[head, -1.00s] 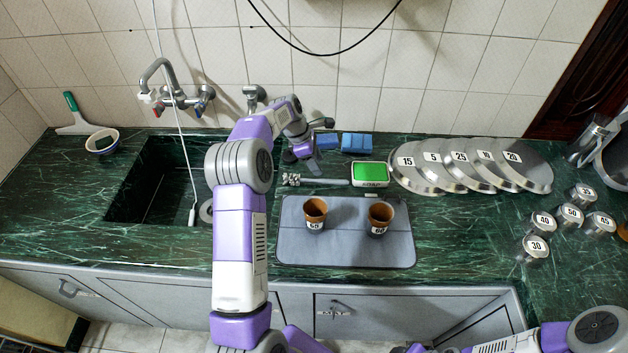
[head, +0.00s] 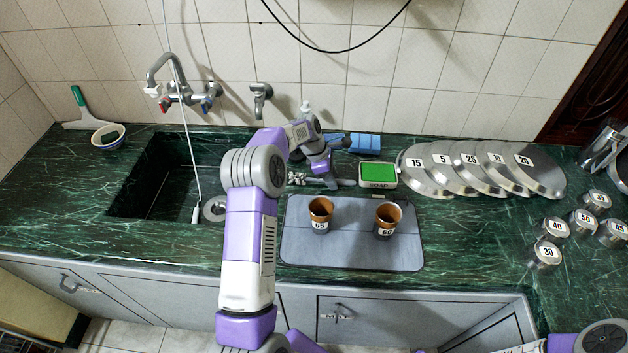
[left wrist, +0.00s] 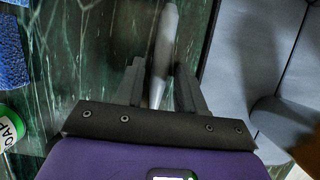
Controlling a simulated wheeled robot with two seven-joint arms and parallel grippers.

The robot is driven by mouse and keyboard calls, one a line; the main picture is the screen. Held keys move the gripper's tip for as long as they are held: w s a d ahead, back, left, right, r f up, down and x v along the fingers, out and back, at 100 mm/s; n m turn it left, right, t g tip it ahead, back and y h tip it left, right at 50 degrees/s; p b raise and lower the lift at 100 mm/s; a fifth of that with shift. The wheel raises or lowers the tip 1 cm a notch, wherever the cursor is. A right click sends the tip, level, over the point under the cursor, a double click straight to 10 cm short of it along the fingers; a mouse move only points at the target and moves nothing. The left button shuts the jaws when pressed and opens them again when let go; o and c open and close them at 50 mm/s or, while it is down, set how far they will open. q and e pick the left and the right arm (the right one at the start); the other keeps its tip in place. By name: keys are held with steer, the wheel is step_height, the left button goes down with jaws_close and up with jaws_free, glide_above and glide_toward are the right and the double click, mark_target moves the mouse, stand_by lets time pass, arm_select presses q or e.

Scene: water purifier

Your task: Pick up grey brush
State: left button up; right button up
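The grey brush lies on the green counter behind the grey mat, its bristle head (head: 298,178) to the left and its handle toward the soap box. My left gripper (head: 330,180) is down at the handle and partly covers it. In the left wrist view, the handle (left wrist: 165,45) runs between the two fingers of my left gripper (left wrist: 158,88), with a gap showing on each side. The fingers are open. My right gripper is out of view; only part of my right arm shows at the bottom right.
A green-topped soap box (head: 378,175) stands just right of the handle, with blue sponges (head: 365,144) behind. Two brown cups (head: 320,214) (head: 387,220) stand on the grey mat (head: 350,255) in front. The sink (head: 150,190) lies left; numbered metal discs (head: 425,182) lie right.

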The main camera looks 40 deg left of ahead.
arm_select(q)
jaws_close()
stand_by(0.5)
